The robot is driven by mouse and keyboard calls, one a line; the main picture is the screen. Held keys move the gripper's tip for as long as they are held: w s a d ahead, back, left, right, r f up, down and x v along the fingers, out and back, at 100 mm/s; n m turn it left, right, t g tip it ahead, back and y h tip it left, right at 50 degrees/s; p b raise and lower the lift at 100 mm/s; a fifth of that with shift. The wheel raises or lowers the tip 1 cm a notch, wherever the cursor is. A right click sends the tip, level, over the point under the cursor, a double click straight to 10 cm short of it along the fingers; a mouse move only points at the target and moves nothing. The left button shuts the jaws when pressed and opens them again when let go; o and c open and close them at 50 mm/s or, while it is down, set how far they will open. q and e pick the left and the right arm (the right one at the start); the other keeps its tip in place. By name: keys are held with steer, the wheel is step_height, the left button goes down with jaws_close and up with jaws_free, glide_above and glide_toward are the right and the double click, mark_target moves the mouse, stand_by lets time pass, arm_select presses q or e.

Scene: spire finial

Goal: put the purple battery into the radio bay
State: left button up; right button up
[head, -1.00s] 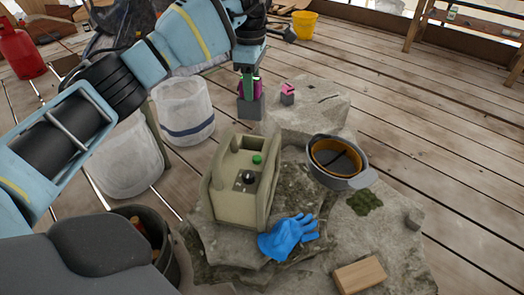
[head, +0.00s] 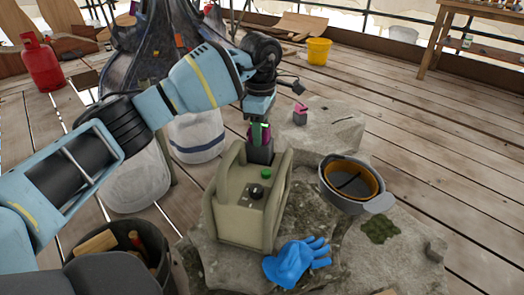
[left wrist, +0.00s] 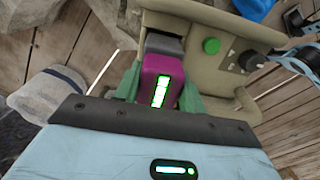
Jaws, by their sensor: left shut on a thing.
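The purple battery (left wrist: 161,82), magenta with a lit green strip and a grey end, sits between the green fingers of my left gripper (left wrist: 158,92). In the head view the left gripper (head: 261,132) points down, shut on the battery (head: 253,132), whose grey end hangs below at the radio's far edge. The beige radio (head: 238,215) stands upright on the stone, with a green button and black knob on top. In the left wrist view the grey end overlaps the radio's edge (left wrist: 205,20); I cannot tell whether it is inside the bay. My right gripper is out of view.
A pink-topped grey block (head: 300,116) stands on the stone behind. A grey pot with an orange bowl (head: 346,186) is right of the radio, and a blue glove (head: 296,262) lies in front. White buckets (head: 197,138) and a dark bucket (head: 128,250) stand left.

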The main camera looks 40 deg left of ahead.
arm_select(q)
step_height(320, 180, down, 5)
steer(key=shift+f+b, duration=0.1)
steer(key=shift+b, duration=0.8)
steer(key=shift+r, duration=0.2)
steer(key=shift+f, duration=0.15)
steer(key=o, duration=1.1)
steer(key=shift+f, duration=0.1)
steer(key=shift+o, duration=0.2)
